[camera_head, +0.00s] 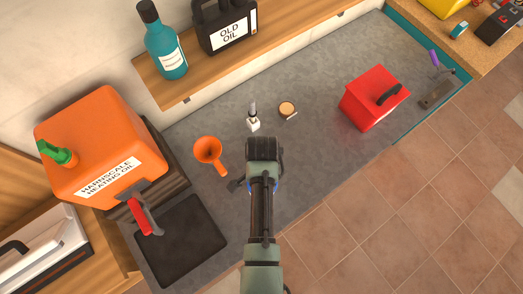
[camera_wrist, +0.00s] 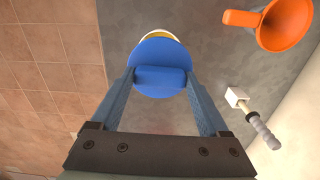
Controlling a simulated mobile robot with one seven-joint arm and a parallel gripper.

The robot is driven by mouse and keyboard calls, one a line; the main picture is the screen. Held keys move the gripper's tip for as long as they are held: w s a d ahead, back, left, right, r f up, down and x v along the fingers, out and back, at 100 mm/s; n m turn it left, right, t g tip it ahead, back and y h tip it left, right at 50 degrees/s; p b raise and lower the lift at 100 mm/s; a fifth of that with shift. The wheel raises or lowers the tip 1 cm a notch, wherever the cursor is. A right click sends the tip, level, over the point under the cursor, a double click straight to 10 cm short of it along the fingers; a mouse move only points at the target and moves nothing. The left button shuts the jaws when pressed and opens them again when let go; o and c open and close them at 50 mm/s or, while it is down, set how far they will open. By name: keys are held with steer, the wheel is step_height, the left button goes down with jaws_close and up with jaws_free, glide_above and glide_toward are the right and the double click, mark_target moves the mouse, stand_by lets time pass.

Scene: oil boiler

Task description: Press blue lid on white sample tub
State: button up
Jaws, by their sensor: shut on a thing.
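The blue lid (camera_wrist: 158,62) is a round disc with a raised block handle, seen in the wrist view. My gripper (camera_wrist: 160,78) is shut on that handle, one finger at each side. A pale rim with a yellowish patch (camera_wrist: 156,33) shows just past the lid's far edge. It may be the white sample tub, but the lid covers most of it. I cannot tell whether lid and tub touch. In the head view my gripper (camera_head: 238,184) is low over the grey worktop, partly hidden by my arm, and no tub is clearly visible there.
An orange funnel (camera_head: 208,151) lies left of my arm. A white-headed tool with a grey handle (camera_head: 253,122) and a small tan-topped round item (camera_head: 287,109) lie beyond it. A red box (camera_head: 374,97) stands right, an orange oil tank (camera_head: 105,147) left.

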step_height(320, 180, down, 4)
steer(key=b, duration=0.3)
steer(key=shift+s+r, duration=0.1)
steer(key=shift+r, duration=0.1)
steer(key=shift+a+f+b, duration=0.1)
steer(key=shift+f+b, duration=0.65)
steer(key=shift+f, duration=0.15)
steer(key=shift+p, duration=0.4)
steer(key=shift+f, duration=0.15)
stand_by(1.7)
steer(key=o, duration=1.2)
